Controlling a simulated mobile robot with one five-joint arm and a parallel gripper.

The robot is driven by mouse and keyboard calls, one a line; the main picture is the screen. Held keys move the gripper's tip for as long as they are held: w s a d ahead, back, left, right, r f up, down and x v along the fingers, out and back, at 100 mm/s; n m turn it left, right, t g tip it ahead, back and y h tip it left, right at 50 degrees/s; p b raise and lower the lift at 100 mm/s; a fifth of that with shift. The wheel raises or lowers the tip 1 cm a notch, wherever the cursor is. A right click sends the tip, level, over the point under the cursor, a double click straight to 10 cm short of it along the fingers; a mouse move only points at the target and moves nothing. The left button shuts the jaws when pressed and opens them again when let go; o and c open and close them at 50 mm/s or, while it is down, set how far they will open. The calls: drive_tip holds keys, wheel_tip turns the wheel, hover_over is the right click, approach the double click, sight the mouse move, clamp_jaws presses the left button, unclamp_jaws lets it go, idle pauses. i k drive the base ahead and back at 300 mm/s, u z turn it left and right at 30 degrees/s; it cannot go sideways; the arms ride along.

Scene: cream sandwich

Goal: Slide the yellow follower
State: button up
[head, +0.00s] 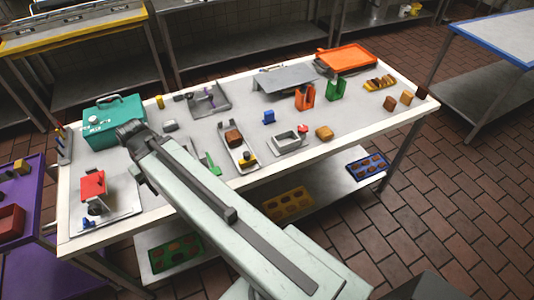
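A small yellow block with a dark top, which looks like the yellow follower (247,158), sits at the near end of a narrow pale tray (252,168) in the middle of the white table. A brown block (233,138) lies in the same tray, farther back, with a small gap between them. My arm crosses the picture from the lower right to the teal box at the left. I cannot make out my gripper's fingers; they seem hidden behind or below my arm. Nothing is seen touching the yellow follower.
The teal box (112,122) and a red device (93,184) are at the left.

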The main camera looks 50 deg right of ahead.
sight(248, 160)
drive_tip(key=z, duration=2.55)
drive_tip(key=k, duration=0.9)
drive_tip(key=u, duration=1)
drive_tip(key=i, duration=1)
